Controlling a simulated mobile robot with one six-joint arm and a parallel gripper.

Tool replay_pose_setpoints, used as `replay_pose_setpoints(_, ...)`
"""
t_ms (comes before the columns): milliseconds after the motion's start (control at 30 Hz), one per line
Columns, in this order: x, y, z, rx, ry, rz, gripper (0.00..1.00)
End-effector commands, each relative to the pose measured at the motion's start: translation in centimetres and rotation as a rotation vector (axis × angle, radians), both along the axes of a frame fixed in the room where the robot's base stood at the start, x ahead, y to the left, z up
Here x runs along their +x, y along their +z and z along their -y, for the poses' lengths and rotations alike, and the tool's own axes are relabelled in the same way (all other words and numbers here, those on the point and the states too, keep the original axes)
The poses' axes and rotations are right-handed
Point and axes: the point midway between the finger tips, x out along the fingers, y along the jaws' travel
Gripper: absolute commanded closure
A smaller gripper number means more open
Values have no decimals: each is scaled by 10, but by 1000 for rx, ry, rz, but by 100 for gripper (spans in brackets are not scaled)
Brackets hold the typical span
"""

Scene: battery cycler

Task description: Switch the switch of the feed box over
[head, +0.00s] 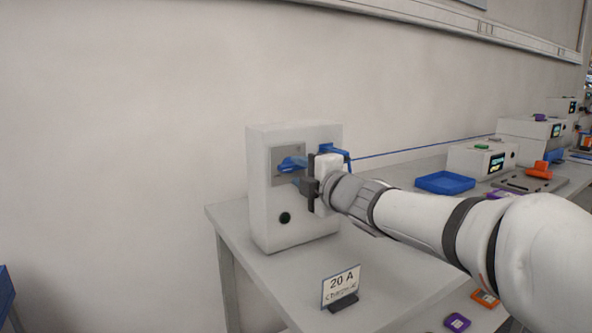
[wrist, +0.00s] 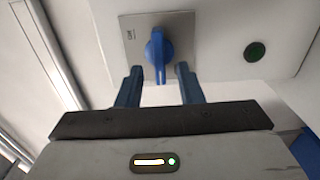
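The feed box (head: 268,222) is a white upright box at the left end of the bench. Its switch (wrist: 158,53) is a blue rotary handle on a grey plate (wrist: 131,32); it also shows in the head view (head: 291,164). In the wrist view the handle points toward my gripper, in line with the gap between the fingers. My gripper (wrist: 160,70) is open, with its two blue fingers apart, one to each side of the handle's lower end. I cannot tell whether the fingertips reach past the handle's end in depth. My gripper also shows in front of the box in the head view (head: 304,174).
A dark green round button (head: 285,217) sits low on the box's front. A "20 A" sign (head: 341,287) stands on the bench in front. A blue tray (head: 445,182) and white devices (head: 482,160) stand farther right. A blue cable (head: 420,146) runs along the wall.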

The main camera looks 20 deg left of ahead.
Motion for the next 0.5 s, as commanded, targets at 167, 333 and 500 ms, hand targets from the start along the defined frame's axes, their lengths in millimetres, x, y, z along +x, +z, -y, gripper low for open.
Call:
replay_pose_setpoints(167,-20,2,24,-1,-1,2,66)
replay_pose_setpoints(333,-32,1,37,0,0,1,66)
replay_pose_setpoints(500,-34,0,39,-1,1,1,66)
